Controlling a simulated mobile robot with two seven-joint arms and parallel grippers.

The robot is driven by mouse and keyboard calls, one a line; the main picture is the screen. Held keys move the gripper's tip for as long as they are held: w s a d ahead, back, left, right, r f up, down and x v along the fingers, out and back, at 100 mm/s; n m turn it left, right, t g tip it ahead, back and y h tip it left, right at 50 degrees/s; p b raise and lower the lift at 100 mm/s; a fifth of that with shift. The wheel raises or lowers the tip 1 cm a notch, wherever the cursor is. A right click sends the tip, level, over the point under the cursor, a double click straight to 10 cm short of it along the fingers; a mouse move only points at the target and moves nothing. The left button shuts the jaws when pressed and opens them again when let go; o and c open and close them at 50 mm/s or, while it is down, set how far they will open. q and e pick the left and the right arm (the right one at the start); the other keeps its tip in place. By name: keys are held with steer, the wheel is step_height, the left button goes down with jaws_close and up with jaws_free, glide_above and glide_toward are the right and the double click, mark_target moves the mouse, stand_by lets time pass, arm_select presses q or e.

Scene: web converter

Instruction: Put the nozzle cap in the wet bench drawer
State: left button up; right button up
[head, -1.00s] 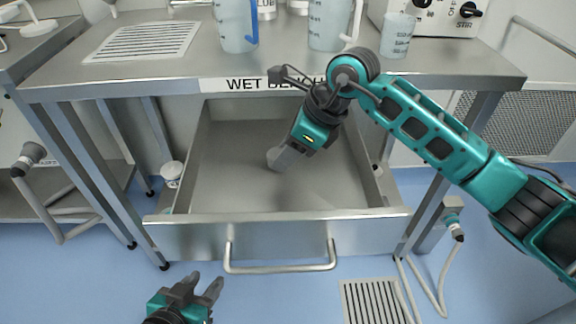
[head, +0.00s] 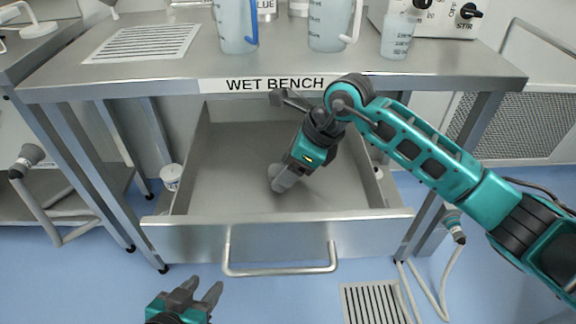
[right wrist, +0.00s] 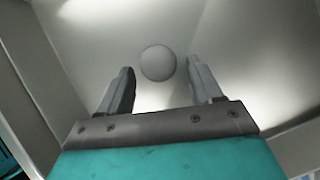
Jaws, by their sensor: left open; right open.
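The wet bench drawer (head: 240,236) is pulled open under the bench top, its grey interior facing up. A small round grey piece, apparently the nozzle cap (right wrist: 158,62), shows just beyond and between the fingertips in the right wrist view. In the head view a grey rounded shape (head: 274,171) shows beside the fingers, inside the drawer. My right gripper (head: 280,184) points down into the drawer with its jaws open; in the right wrist view its fingers (right wrist: 160,78) stand apart, with the cap touching neither. My left gripper (head: 197,294) is open and empty in front of the drawer.
The bench top (head: 290,68) holds a blue-handled jug (head: 236,25), another jug (head: 328,25), a beaker (head: 397,36) and a stirrer. A bar handle (head: 280,271) sticks out from the drawer front. A floor grate (head: 375,303) lies at lower right.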

steer(key=shift+r, duration=0.15)
steer(key=p+v, duration=0.2)
steer(key=v, duration=1)
steer(key=shift+s, duration=0.1)
